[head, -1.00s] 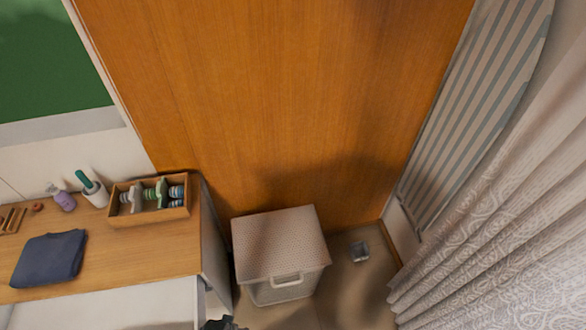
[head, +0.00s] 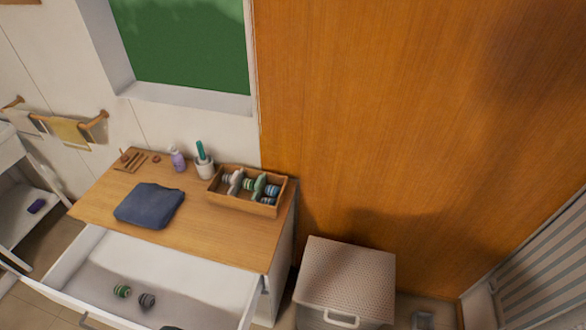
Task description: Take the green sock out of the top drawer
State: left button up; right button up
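The top drawer (head: 190,268) of the wooden-topped dresser is pulled open and shows at the lower left. A rolled green sock (head: 122,291) with dark bands lies on the drawer floor. A rolled dark grey sock (head: 147,301) lies just to its right, close beside it. A small dark shape is cut off at the bottom edge, in front of the drawer; I cannot tell what it is. Neither of my grippers can be made out.
On the dresser top (head: 215,225) are a folded dark blue garment (head: 149,205), a wooden box (head: 240,203) of rolled items, a white cup (head: 204,168) and a purple bottle (head: 178,161). A lidded hamper (head: 345,280) stands to the right. A towel rail is at left.

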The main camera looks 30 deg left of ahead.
aim_at(123, 291)
jog(key=u, duration=2.8)
jog(key=i+j+z, duration=0.1)
jog(key=j+z, duration=0.15)
jog(key=z, duration=0.2)
jog(key=i+j+z, duration=0.1)
jog(key=j+z, duration=0.15)
jog(key=z, duration=0.2)
